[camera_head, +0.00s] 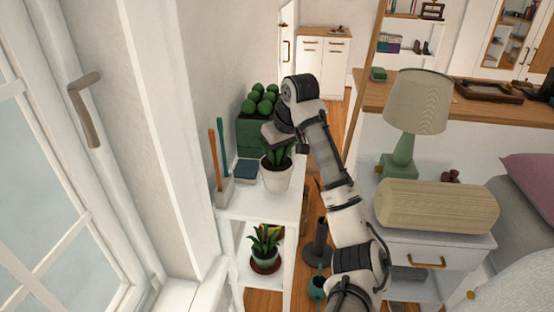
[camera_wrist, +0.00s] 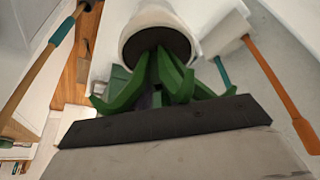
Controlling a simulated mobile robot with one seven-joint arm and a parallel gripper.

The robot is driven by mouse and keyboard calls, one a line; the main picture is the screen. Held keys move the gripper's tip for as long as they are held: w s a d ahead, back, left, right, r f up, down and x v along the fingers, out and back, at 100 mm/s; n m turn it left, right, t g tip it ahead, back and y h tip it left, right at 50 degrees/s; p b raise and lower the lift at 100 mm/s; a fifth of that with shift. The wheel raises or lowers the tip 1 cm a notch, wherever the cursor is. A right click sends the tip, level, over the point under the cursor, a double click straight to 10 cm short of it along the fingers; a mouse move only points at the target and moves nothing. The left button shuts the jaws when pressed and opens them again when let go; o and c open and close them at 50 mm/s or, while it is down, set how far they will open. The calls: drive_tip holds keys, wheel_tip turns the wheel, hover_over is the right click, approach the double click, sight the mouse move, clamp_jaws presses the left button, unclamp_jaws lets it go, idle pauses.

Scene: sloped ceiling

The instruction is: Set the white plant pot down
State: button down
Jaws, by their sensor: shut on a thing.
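The white plant pot (camera_head: 276,179) with a green leafy plant is at the top of a white shelf unit (camera_head: 245,205) by the window. My gripper (camera_head: 277,143) is above the pot, shut on its plant at the leaves. The pot looks upright, and I cannot tell whether its base touches the shelf top. In the wrist view the pot (camera_wrist: 160,18) shows its rim and dark soil, with the leaves running toward my gripper (camera_wrist: 165,112). The fingertips are largely hidden.
A green planter (camera_head: 253,136) with round green plants stands behind, near a dark blue box (camera_head: 247,170). A holder (camera_head: 222,190) with orange- and teal-handled tools is left of the pot. Another potted plant (camera_head: 265,250) sits on the lower shelf. A nightstand with a lamp (camera_head: 415,102) is right.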

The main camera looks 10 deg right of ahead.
drive_tip(key=shift+f, duration=1.5)
drive_tip(key=c, duration=1.3)
unclamp_jaws()
drive_tip(key=shift+f, duration=0.1)
drive_tip(key=v, duration=1.2)
